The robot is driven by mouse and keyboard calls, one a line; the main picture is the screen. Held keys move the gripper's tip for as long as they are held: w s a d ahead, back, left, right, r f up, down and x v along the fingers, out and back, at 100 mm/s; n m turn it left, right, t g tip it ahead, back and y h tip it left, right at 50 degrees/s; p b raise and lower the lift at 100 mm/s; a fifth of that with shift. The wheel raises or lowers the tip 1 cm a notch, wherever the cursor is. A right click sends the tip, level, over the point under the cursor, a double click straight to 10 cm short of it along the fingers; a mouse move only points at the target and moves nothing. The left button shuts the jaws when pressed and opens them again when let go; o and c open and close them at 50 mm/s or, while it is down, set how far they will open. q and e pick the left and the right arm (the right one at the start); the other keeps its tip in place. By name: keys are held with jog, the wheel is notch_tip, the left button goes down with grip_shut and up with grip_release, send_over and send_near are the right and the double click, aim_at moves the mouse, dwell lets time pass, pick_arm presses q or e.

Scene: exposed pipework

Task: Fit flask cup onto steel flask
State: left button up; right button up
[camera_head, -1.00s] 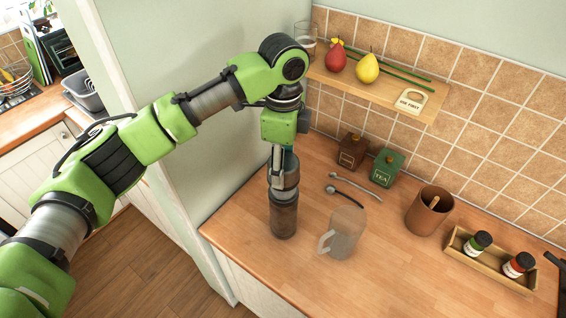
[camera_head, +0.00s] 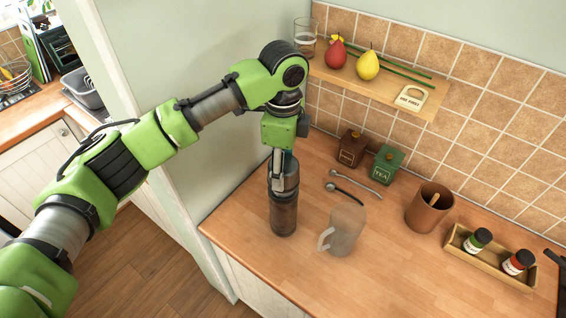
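The steel flask (camera_head: 284,217) stands upright on the wooden counter near its left end, dark and cylindrical. The flask cup (camera_head: 286,178) is a dark grey cylinder directly above it, roughly in line with the flask. My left gripper (camera_head: 278,182) points down from above, its fingers at the cup, and appears shut on it. The cup's lower edge meets the flask's top in this view; I cannot tell whether it is fully seated. The far finger is mostly hidden. My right gripper is not in view.
A frosted mug (camera_head: 346,232) stands close to the right of the flask. Two spoons (camera_head: 349,190) lie behind it, with a brown canister (camera_head: 351,149) and green tea canister (camera_head: 386,166) further back. A brown pot (camera_head: 428,208) and bottle tray (camera_head: 490,262) stand right. A shelf (camera_head: 392,88) overhangs the back.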

pick_arm(q)
jog(key=shift+f, duration=1.15)
jog(key=o, duration=1.2)
jog(key=shift+r, duration=0.1)
notch_tip(320, 180, up, 12)
jog(key=shift+f, duration=0.1)
